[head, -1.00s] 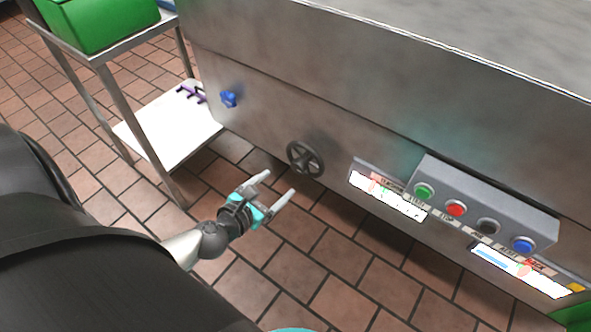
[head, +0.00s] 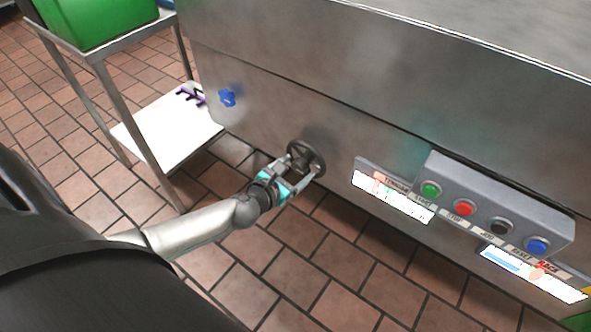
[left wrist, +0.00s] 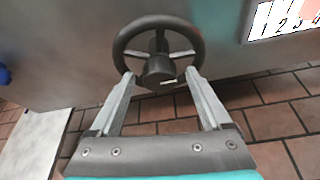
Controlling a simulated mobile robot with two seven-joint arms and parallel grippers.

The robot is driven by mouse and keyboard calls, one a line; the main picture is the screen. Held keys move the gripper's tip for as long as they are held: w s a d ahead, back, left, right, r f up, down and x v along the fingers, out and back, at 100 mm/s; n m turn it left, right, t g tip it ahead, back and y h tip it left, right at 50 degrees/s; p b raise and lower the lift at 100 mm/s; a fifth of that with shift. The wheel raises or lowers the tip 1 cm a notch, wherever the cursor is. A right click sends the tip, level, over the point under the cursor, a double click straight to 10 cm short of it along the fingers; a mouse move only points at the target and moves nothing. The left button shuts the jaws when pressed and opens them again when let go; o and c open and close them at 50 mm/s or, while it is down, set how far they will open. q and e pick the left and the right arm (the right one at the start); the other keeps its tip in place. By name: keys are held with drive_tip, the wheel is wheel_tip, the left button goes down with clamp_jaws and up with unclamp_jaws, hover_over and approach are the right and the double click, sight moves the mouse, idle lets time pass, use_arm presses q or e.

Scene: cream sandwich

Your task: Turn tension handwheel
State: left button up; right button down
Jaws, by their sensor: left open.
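The tension handwheel (head: 306,158) is a dark grey wheel with spokes and a central hub on the front of the steel machine. My left gripper (head: 300,168) is at the wheel, with its arm coming in from the left. In the left wrist view the handwheel (left wrist: 158,55) fills the upper middle. There the two fingers of my left gripper (left wrist: 160,80) are spread apart, with their tips by the lower left and lower right of the rim and the hub between them. I cannot tell whether the fingertips touch the rim. My right gripper is not in view.
A control box (head: 490,205) with green, red, black and blue buttons sticks out right of the wheel. A blue knob (head: 227,98) is on the panel to the left. A steel stand (head: 105,85) with a green bin (head: 95,20) is at far left. Tiled floor below is clear.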

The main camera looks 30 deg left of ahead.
use_arm(q)
clamp_jaws()
idle(0.7)
